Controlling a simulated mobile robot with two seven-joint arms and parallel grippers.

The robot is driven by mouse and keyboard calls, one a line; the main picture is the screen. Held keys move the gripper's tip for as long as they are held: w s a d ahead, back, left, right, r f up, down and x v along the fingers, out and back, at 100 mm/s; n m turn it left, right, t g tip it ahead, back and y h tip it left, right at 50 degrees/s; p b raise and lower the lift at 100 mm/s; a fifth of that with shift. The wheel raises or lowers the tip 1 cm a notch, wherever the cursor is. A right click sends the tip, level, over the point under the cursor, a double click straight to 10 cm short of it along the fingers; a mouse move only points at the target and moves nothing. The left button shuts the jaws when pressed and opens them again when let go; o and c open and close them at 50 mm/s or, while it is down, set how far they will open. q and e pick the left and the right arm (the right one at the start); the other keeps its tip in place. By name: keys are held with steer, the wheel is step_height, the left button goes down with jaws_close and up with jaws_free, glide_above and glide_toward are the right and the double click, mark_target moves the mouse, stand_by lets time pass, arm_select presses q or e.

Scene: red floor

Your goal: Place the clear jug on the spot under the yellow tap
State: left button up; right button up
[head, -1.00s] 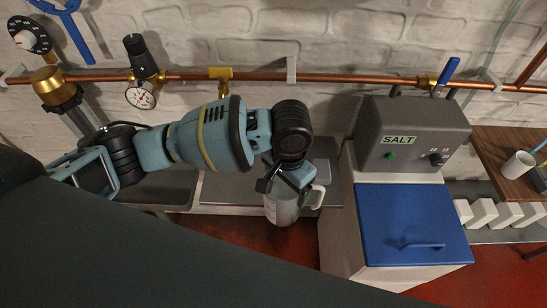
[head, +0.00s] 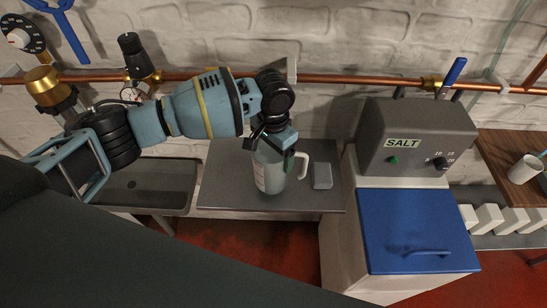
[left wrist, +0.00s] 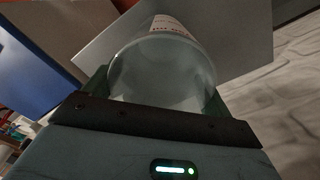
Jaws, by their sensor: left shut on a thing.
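The clear jug (head: 270,176) is upright, with a pale label and a white handle on its right side. My left gripper (head: 272,149) comes down from above and is shut on the jug near its top. In the left wrist view the jug (left wrist: 160,75) fills the space between the fingers. The jug shows in front of or over the grey metal counter (head: 225,185); I cannot tell whether its base touches. The yellow tap on the copper pipe is mostly hidden behind my left arm, and the spot under it cannot be made out. My right gripper is out of view.
A small grey block (head: 322,177) lies on the counter right of the jug. A sink basin (head: 150,190) is to the left. The SALT machine (head: 415,140) with its blue lid (head: 415,225) stands close on the right. A copper pipe (head: 350,79) runs along the wall.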

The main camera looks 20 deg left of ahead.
arm_select(q)
steer(key=shift+f, duration=1.35)
steer(key=o, duration=1.2)
steer(key=shift+f, duration=0.1)
steer(key=shift+c, duration=0.2)
